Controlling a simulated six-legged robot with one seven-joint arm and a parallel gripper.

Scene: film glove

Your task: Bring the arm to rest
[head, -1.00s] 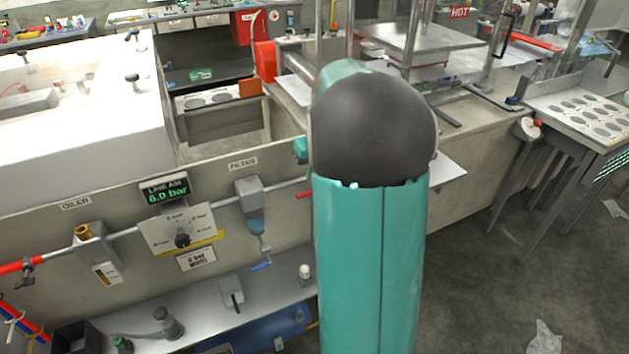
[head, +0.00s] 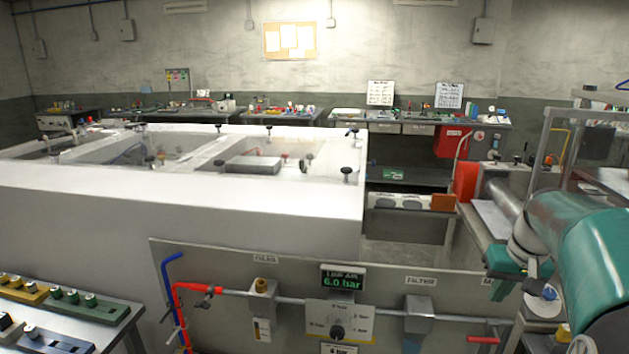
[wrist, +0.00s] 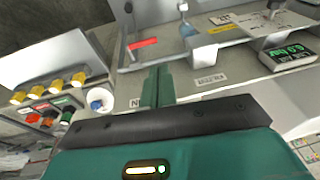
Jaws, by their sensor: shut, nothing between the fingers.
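My gripper (wrist: 157,87) shows in the wrist view. Its two teal fingers are together, with nothing between them. Behind them are a dark band and a teal housing with a lit strip. In the head view my teal arm (head: 590,245) comes in at the right edge, beside the right end of the line-air panel (head: 385,335). In the wrist view the fingers point towards a grey panel surface; whether they touch it I cannot tell.
The panel carries a 6.0 bar display (head: 343,278), a filter (head: 419,313) and a red-handled valve (head: 483,340). A large white tank (head: 180,210) stands behind it. A bench with small parts (head: 70,318) is at the lower left. A metal frame (head: 545,150) rises at the right.

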